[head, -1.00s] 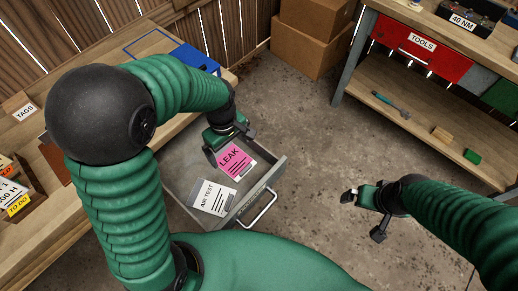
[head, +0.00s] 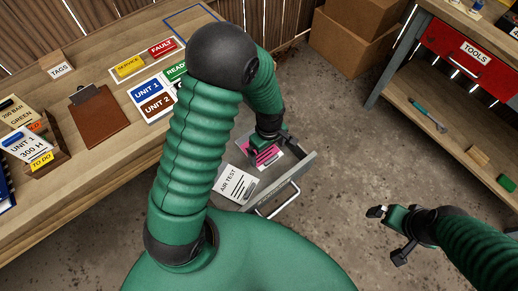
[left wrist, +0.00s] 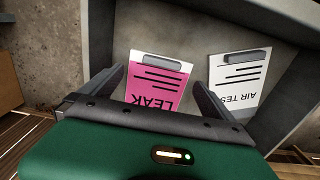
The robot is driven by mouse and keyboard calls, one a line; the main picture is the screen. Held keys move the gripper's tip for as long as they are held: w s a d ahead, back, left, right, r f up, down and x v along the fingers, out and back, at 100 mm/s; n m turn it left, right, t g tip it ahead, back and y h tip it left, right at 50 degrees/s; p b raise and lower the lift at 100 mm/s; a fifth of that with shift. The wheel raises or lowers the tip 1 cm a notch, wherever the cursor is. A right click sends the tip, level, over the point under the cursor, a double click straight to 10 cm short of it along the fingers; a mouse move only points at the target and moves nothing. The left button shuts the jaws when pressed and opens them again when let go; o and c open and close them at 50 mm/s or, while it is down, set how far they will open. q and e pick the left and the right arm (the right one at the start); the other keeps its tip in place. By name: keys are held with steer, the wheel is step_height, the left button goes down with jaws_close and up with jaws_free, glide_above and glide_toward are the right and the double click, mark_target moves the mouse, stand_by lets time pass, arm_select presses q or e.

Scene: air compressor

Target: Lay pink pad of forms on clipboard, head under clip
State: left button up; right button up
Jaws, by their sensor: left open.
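The pink pad of forms (head: 262,156), marked LEAK, lies in an open drawer. The left wrist view shows the pad (left wrist: 158,85) with a white head strip and a grey bar at its far end. My left gripper (head: 268,146) is over the pad and covers part of it. In the left wrist view the open fingers (left wrist: 160,85) stand on either side of the pad, with nothing held. The brown clipboard (head: 97,122) with a dark clip at its top lies bare on the bench. My right gripper (head: 385,232) is over the floor, its fingers apart and empty.
A white AIR TEST pad (head: 236,187) lies beside the pink pad in the drawer (head: 305,164); it also shows in the left wrist view (left wrist: 237,80). Signs, a TAGS box (head: 60,68) and a tray of cards surround the clipboard. Boxes (head: 350,40) stand behind.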

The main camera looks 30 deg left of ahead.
mark_target(269, 156)
arm_select(q)
step_height(269, 156, down, 2)
steer(key=shift+d+f, duration=0.35)
steer(key=shift+f, duration=0.1)
steer(key=shift+r, duration=0.1)
steer(key=shift+c, duration=0.4)
steer(key=shift+a, duration=0.1)
steer(key=c, duration=1.2)
